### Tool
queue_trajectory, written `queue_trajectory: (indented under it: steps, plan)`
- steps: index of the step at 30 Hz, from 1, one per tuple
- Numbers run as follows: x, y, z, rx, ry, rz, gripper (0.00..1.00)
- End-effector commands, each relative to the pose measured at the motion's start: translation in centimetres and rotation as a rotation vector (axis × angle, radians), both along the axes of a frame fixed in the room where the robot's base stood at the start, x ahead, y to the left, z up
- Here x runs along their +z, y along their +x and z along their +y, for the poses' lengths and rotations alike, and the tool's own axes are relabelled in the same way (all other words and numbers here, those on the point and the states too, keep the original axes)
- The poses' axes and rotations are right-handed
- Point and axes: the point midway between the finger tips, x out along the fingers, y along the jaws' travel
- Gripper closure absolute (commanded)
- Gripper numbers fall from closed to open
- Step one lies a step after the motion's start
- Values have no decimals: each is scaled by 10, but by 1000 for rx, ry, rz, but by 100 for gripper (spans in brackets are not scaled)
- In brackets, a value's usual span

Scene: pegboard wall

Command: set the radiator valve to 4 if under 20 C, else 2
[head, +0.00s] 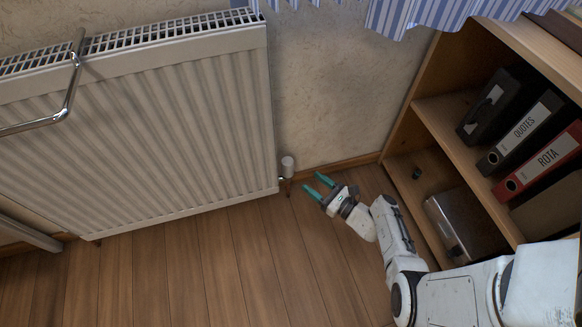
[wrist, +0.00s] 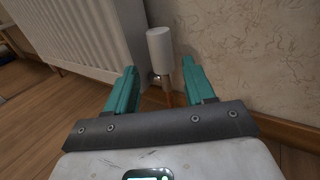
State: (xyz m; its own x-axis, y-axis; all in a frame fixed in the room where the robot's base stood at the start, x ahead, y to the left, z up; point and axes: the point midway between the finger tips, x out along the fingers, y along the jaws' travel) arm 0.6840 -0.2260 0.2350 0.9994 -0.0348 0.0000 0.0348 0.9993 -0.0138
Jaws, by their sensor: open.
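The white radiator (head: 150,120) is on the wall at the left in the head view; its edge also shows in the wrist view (wrist: 85,30). The radiator valve (head: 288,166) is a small pale cylinder at the radiator's lower right corner. In the wrist view the valve head (wrist: 160,50) stands beyond the fingertips, roughly between them, with a metal stem below it. I cannot read any numbers on it. My gripper (head: 317,186) is open and empty, with teal fingers, just right of the valve and apart from it. No thermometer or temperature reading is visible.
A wooden shelf unit (head: 455,130) with black and red binders and a metal box (head: 465,225) stands at the right, close to my arm. A chrome rail (head: 60,105) is on the radiator's left. The wooden floor (head: 230,270) in front is clear.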

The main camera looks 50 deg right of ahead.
Motion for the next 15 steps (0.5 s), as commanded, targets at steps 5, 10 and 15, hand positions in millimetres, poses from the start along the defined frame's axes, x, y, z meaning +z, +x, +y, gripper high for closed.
queue_trajectory:
  steps: [5, 10, 15]
  plan:
    - [-3, 28, 0, 4, -4, -4, 46]
    - [-4, 60, -1, 4, -6, -3, 46]
    - [-3, 85, -2, 3, -5, -3, 46]
